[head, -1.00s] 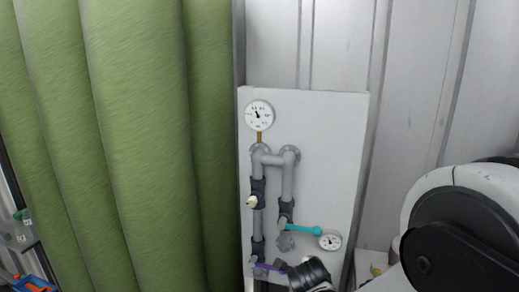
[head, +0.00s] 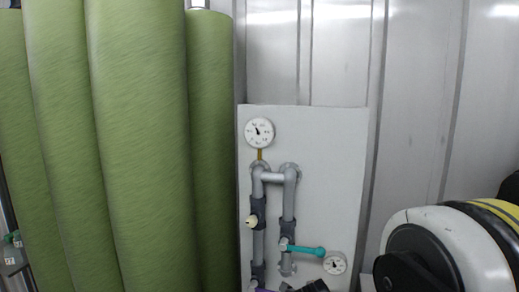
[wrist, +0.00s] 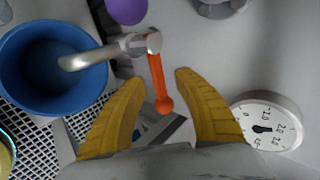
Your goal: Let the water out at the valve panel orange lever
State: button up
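The orange lever (wrist: 158,82) shows in the wrist view, running from a grey fitting down to a round orange knob. My gripper (wrist: 160,77) is open, its two yellow fingers on either side of the lever with gaps visible on both sides. A grey metal spout (wrist: 92,56) leads left from the fitting over the blue bucket (wrist: 98,82). In the head view the white valve panel (head: 330,150) carries grey pipes (head: 258,208). The orange lever is not visible there; a dark part of my arm is at the bottom edge.
A teal lever (head: 305,250) and gauges (head: 260,132) are on the panel. One gauge (wrist: 265,120) is close beside my right finger in the wrist view. A purple knob (wrist: 126,9) is above the spout. Green vertical membrane vessels (head: 140,150) stand left of the panel.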

grip_shut()
jog(key=shift+s+a+m+g+h+b, duration=0.15)
jog(key=shift+s+a+m+g+h, duration=0.4)
jog(key=shift+m, duration=0.7)
jog(key=shift+s+a+m+g+h+b, duration=0.3)
jog(key=shift+m+g+h, duration=0.35)
jog(key=shift+m+h, duration=0.55)
jog(key=shift+s+a+m+g+h+b, duration=0.1)
jog(key=shift+s+a+m+g+h, duration=0.15)
jog(key=shift+s+m+g+h, duration=0.75)
jog(key=shift+w+m+t+y, duration=0.35)
jog(key=shift+w+t, duration=0.05)
jog(key=shift+w, duration=0.1)
dwell(3.7)
